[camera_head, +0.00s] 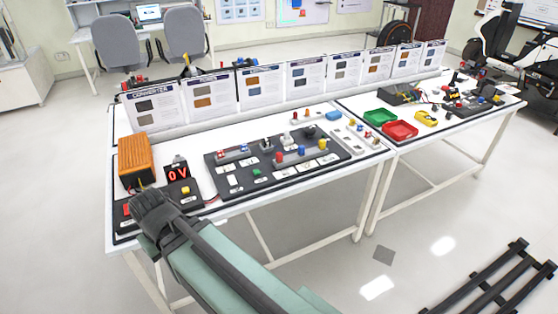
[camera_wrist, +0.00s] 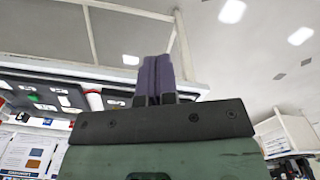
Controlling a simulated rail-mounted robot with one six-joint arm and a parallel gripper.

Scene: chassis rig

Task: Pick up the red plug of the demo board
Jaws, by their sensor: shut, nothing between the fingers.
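The black demo board (camera_head: 341,150) lies on the near white table and carries switches, labels and a grey rail. A small red plug (camera_head: 279,157) stands upright at the left end of that rail, with a blue plug (camera_head: 301,150) and a yellow plug (camera_head: 323,145) to its right. Another red piece sits at the board's back left. My gripper (camera_wrist: 157,62) shows in the wrist view with its purple-grey fingers shut together and empty. In the head view my arm reaches to the table's front left; I cannot make out the fingertips there. The red plug is not identifiable in the wrist view.
Information cards line the table's back. Green (camera_head: 379,118) and red (camera_head: 400,130) trays sit on the right table. Floor in front is mostly open, with a black frame at lower right.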

